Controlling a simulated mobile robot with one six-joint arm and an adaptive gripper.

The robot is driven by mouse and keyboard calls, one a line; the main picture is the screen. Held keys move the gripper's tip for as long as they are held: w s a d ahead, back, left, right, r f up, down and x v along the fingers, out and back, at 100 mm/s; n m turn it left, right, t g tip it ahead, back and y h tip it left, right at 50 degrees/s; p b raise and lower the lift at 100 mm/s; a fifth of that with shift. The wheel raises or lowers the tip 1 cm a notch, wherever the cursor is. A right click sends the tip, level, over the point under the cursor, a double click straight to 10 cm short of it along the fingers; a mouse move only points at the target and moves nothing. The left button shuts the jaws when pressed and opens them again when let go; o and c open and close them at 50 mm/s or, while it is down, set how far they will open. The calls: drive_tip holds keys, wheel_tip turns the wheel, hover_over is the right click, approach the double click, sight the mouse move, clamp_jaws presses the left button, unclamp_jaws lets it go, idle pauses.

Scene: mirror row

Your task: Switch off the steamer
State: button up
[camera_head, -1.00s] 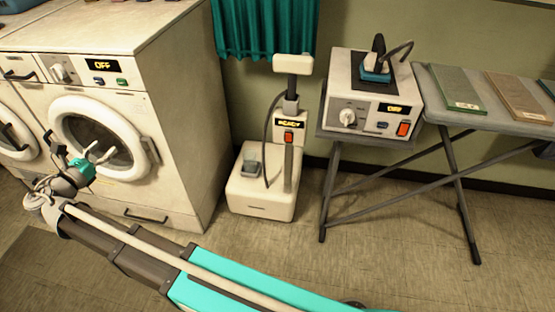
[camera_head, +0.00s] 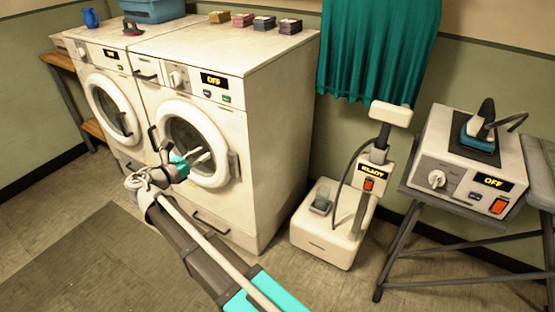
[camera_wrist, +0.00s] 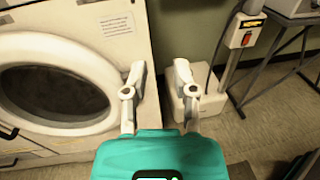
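The steamer is a white unit on the floor with a wide base (camera_head: 322,245), a post and a white head (camera_head: 391,114) on top. Its small display (camera_head: 372,170) reads READY, with a red switch (camera_head: 368,185) just below. The red switch also shows at the top right of the wrist view (camera_wrist: 246,39). My gripper (camera_head: 203,158) is in front of the right washer's round door, left of the steamer and well apart from it. In the wrist view my gripper (camera_wrist: 158,80) has its two fingers spread with nothing between them.
The right washer (camera_head: 275,140) reads OFF and stands close left of the steamer. To the right, a white iron station (camera_head: 450,165) with its own red switch reads OFF on the ironing board. A teal curtain (camera_head: 370,50) hangs behind. The floor in front is clear.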

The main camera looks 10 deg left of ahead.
drive_tip(key=w+d+f+m+g, duration=0.1)
drive_tip(key=d, duration=0.3)
drive_tip(key=w+d+f+m+g, duration=0.1)
drive_tip(key=d+f+m, duration=0.1)
drive_tip(key=d, duration=0.2)
drive_tip(key=w+d+f+m+g, duration=0.1)
drive_tip(key=w+d+m+g, duration=0.1)
drive_tip(key=d, duration=0.3)
drive_tip(key=shift+f+h, duration=0.3)
drive_tip(key=shift+f, duration=0.1)
clamp_jaws()
drive_tip(key=d+f+m+g+y, duration=0.1)
drive_tip(key=d+f+m+g, duration=0.25)
drive_tip(key=d, duration=0.45)
drive_tip(key=d+f+m+g, duration=0.2)
drive_tip(key=d+f+m, duration=0.15)
drive_tip(key=d, duration=0.35)
drive_tip(key=s+d+f+m+g+y, duration=0.2)
drive_tip(key=s+d+f+m+y, duration=0.1)
drive_tip(key=d+m, duration=0.5)
drive_tip(key=s+d+f+m+g+y, duration=0.3)
drive_tip(key=s+d+m+y, duration=0.3)
drive_tip(key=d, duration=0.7)
drive_tip(key=shift+s+d+f+m, duration=0.2)
drive_tip(key=shift+s+d+m, duration=0.2)
drive_tip(key=shift+s+m, duration=0.95)
drive_tip(key=shift+w+m+g, duration=0.25)
drive_tip(key=shift+w+m, duration=0.1)
drive_tip(key=shift+w, duration=0.05)
